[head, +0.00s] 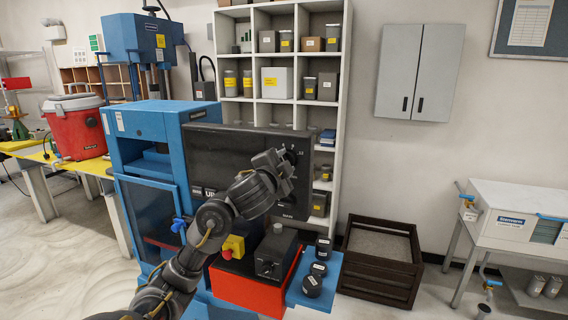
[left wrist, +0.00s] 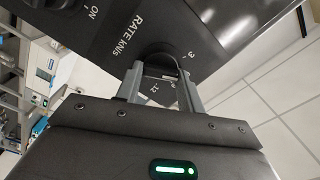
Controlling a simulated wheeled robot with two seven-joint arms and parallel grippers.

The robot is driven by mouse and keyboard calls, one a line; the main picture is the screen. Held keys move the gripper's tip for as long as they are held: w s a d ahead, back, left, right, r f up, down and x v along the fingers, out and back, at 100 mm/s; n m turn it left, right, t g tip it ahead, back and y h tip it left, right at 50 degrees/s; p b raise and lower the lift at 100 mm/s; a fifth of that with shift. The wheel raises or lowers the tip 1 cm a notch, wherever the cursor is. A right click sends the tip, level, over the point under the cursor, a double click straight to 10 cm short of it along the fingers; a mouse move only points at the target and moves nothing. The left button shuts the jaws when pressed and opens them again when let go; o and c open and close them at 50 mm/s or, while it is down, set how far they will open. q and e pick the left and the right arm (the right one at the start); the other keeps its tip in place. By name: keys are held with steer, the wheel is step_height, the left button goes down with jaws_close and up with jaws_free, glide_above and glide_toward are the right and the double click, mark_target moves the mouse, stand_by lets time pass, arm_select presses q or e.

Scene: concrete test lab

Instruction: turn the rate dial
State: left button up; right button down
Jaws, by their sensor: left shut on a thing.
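The rate dial (left wrist: 158,58) is a dark round knob on the black panel, beside the printed words "RATE kN/s" and a mark "3". My left gripper (left wrist: 160,82) is shut on it, with one finger on each side, in the left wrist view. The dial's pointer is hidden by the gripper. In the head view the left gripper (head: 277,160) reaches the right end of the black control panel (head: 222,155), and little of the dial shows there. My right gripper is in neither view.
Below the panel are a red box (head: 235,290) with a yellow-and-red stop button (head: 233,245), and several dark cylinders (head: 312,286) on a blue ledge. A blue test machine (head: 150,125) stands left. A dark crate (head: 380,285) sits on the floor at right.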

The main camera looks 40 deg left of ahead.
arm_select(q)
steer(key=shift+a+r+n+p, duration=0.1)
steer(key=shift+n+p, duration=0.25)
steer(key=shift+n, duration=1.25)
steer(key=shift+r+n+p, duration=0.1)
steer(key=shift+n+p, duration=0.25)
steer(key=shift+n, duration=1.25)
steer(key=o, duration=1)
steer(key=shift+f, duration=0.1)
